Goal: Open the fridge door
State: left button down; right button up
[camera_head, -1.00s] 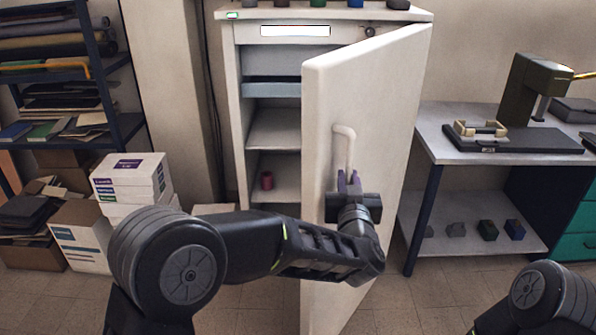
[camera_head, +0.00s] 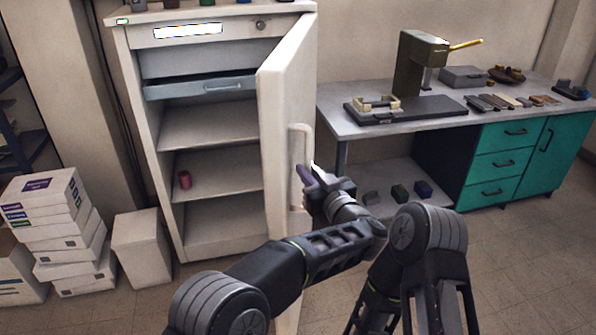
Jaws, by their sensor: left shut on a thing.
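The white fridge (camera_head: 150,135) stands at the left of centre with its shelves showing. Its door (camera_head: 280,110) is hinged on the right and stands wide open, swung out toward me. A pale vertical bar handle (camera_head: 296,150) is on the door's outer face. My left gripper (camera_head: 308,176) is at the lower part of this handle and is shut on it; the arm partly hides the door's lower part. My right arm (camera_head: 430,240) shows at the lower right, but its gripper is not in view.
A workbench (camera_head: 450,118) with a press (camera_head: 418,65) and teal drawers (camera_head: 500,160) stands to the right. Stacked boxes (camera_head: 45,215) and a white bin (camera_head: 142,247) stand left of the fridge. Floor at the right front is clear.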

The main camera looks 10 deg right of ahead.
pick_arm(q)
jog(key=shift+w+r, duration=0.1)
jog(key=shift+r, duration=0.15)
jog(key=c, duration=1.7)
grip_release()
jog(key=o, duration=0.3)
jog(key=shift+f, duration=0.15)
jog(key=shift+o, duration=0.2)
